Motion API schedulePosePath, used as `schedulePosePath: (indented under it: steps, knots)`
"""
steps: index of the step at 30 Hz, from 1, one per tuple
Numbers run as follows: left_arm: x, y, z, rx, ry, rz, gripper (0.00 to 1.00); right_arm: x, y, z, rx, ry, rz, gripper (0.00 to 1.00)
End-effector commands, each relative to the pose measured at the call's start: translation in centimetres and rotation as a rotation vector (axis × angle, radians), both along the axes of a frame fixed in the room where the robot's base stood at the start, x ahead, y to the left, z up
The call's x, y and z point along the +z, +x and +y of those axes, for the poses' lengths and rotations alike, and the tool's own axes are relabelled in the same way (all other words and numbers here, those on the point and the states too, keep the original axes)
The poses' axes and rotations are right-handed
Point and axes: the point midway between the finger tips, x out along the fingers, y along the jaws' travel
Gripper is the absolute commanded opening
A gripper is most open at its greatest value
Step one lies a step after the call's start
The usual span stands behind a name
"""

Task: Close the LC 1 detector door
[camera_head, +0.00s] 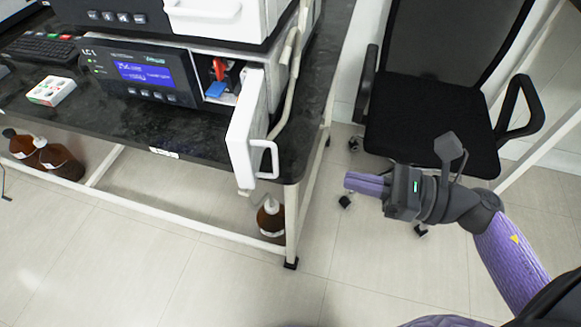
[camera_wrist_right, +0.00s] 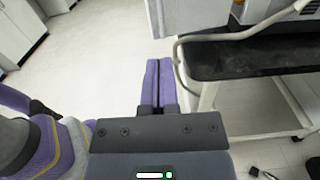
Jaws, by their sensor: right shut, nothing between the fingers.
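The LC 1 detector (camera_head: 140,72) sits on the dark bench at the left, with a lit blue display. Its white detector door (camera_head: 246,130) stands open, swung out toward the bench's front edge, with a looped handle (camera_head: 266,158) on its outer side. The open compartment (camera_head: 222,80) shows red and blue parts inside. My right gripper (camera_head: 350,182) is shut and empty, to the right of the door and apart from it, beyond the bench's end. Its purple fingers lie together in the right wrist view (camera_wrist_right: 158,82). My left gripper is not in view.
A black office chair (camera_head: 432,125) stands behind my right gripper. A pale tube (camera_head: 290,80) runs down beside the detector. Brown bottles (camera_head: 270,218) stand under the bench (camera_head: 300,150). A small white box (camera_head: 51,91) and a keyboard (camera_head: 42,48) lie at the left. The floor in front is clear.

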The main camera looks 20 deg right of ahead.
Motion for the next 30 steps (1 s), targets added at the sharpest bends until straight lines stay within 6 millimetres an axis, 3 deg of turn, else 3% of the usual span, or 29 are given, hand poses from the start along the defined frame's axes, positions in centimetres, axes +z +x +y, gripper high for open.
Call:
schedulePosePath:
  steps: [6,13,18,30]
  knots:
    - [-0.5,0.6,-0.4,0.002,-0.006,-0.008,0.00,0.0,2.8,4.0,0.000,0.005,-0.002,0.00]
    - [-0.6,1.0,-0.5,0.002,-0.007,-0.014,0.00,-0.1,5.1,7.1,-0.002,0.006,0.000,0.00]
    - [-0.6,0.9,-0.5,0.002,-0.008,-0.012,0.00,-0.1,5.7,8.1,-0.003,0.006,0.003,0.00]
    - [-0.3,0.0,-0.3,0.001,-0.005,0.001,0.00,-0.1,5.8,8.2,-0.005,0.006,0.004,0.00]
